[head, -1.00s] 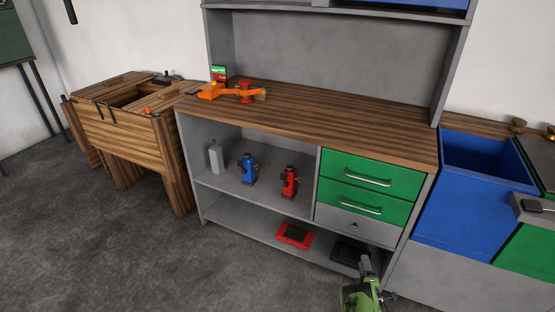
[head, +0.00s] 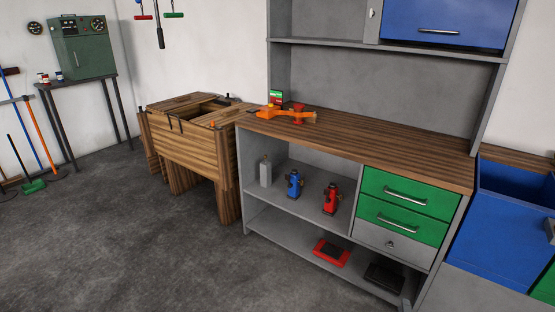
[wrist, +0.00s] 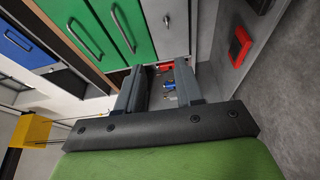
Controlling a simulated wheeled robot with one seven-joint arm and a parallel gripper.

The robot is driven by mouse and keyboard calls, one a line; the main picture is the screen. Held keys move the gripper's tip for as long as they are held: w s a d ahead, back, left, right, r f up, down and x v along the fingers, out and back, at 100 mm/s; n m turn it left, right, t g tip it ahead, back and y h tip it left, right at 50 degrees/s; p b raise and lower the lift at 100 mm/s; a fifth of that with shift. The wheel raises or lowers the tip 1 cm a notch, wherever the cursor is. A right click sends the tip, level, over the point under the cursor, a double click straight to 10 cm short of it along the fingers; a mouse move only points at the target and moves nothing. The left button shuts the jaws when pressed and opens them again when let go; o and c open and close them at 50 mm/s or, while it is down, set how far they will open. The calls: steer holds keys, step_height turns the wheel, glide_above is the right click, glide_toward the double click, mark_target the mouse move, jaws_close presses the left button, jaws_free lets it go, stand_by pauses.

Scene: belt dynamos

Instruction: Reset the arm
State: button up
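My gripper (wrist: 160,88) shows in the wrist view. Its two dark grey fingers are apart, and nothing is visibly held between them. Beyond the fingers are small red and blue items (wrist: 169,85), too small to tell apart. The green drawers (wrist: 125,25) and the grey drawer front (wrist: 163,25) are above the fingers in that view. In the head view, my gripper does not clearly show.
The workbench (head: 380,148) holds an orange tool (head: 285,113) on top. Blue (head: 294,184) and red (head: 331,198) bottle jacks stand on its shelf. A wooden crate-like table (head: 190,145) stands left. Grey floor (head: 130,240) at the front left is clear.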

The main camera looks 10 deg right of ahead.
steer(key=w+d+r+m+g+h, duration=0.1)
steer(key=w+d+r+m+g, duration=0.15)
steer(key=w+r, duration=0.4)
steer(key=w+d+r+m+g+h, duration=0.1)
steer(key=w+d+r+m, duration=0.2)
steer(key=r, duration=0.7)
steer(key=w+a+r+m+g+y, duration=0.1)
steer(key=w+a+r+m, duration=0.15)
steer(key=a+r, duration=0.6)
steer(key=w+a+r+m+g+y, duration=0.1)
steer(key=a+r+m+y, duration=0.3)
steer(key=r, duration=0.7)
steer(key=s+a+r+g+y, duration=0.1)
steer(key=s+a+r, duration=0.5)
steer(key=a, duration=0.4)
steer(key=s+a+r+g+y, duration=0.1)
steer(key=s+a+r, duration=0.5)
steer(key=a, duration=0.4)
steer(key=s+a+f+g+y, duration=0.15)
steer(key=s+a, duration=0.45)
steer(key=s, duration=0.6)
steer(key=s+a+f+g+y, duration=0.15)
steer(key=s+a, duration=0.45)
steer(key=s, duration=0.6)
step_height(320, 180, up, 18)
steer(key=p, duration=1.7)
steer(key=shift+s+a+f+p, duration=0.15)
steer(key=shift+s+a+p, duration=0.05)
steer(key=shift+s+p, duration=0.1)
